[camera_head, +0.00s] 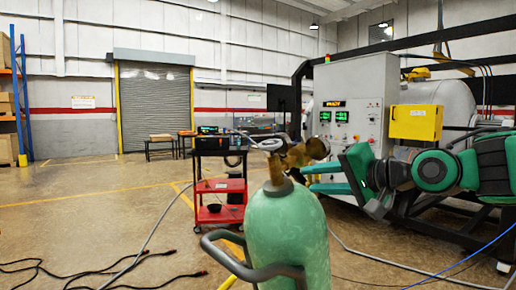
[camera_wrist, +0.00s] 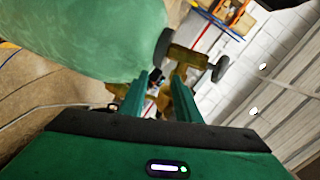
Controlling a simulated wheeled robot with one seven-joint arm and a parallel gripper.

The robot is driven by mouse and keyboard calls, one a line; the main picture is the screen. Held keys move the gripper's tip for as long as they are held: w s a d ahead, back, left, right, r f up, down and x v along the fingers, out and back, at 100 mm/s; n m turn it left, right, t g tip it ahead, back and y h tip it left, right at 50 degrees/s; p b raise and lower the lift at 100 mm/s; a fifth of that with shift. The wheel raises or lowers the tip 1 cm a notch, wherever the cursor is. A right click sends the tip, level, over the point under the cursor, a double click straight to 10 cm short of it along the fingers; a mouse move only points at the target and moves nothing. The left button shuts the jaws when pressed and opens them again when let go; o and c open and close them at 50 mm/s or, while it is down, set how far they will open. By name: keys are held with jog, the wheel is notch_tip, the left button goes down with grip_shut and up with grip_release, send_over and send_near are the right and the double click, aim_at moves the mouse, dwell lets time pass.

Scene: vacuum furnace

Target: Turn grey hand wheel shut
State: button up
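The grey hand wheel (camera_head: 272,144) sits on top of the brass valve (camera_head: 280,162) of a green gas cylinder (camera_head: 288,240). In the wrist view, the wheel (camera_wrist: 219,68) is a dark disc at the end of the brass valve (camera_wrist: 187,60), beyond and right of my fingertips. The cylinder (camera_wrist: 95,35) fills the upper left there. My gripper (camera_head: 308,178) reaches in from the right, below the wheel's height, near the valve and neck. Its green fingers (camera_wrist: 160,78) are parted, with no grip on the wheel. Whether they touch the valve is unclear.
A dark trolley handle (camera_head: 255,268) curves around the cylinder. A red cart (camera_head: 220,186) stands behind it. The furnace control cabinet (camera_head: 355,115) is behind my arm. Black cables (camera_head: 100,272) and a grey hose lie on the floor. Open floor extends to the left.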

aim_at(280, 146)
jog(key=a+r+y, duration=0.1)
jog(key=a+r, duration=0.1)
jog(key=a+r+y, duration=0.1)
jog(key=a+r, duration=0.1)
jog(key=r, duration=0.1)
jog(key=a+r+y, duration=0.1)
jog(key=a+r, duration=0.1)
jog(key=shift+s+a+r+t+y, duration=0.3)
jog(key=shift+s, duration=0.1)
jog(key=x, duration=1)
jog(key=shift+a+f, duration=0.1)
jog(key=shift+f, duration=0.05)
grip_shut()
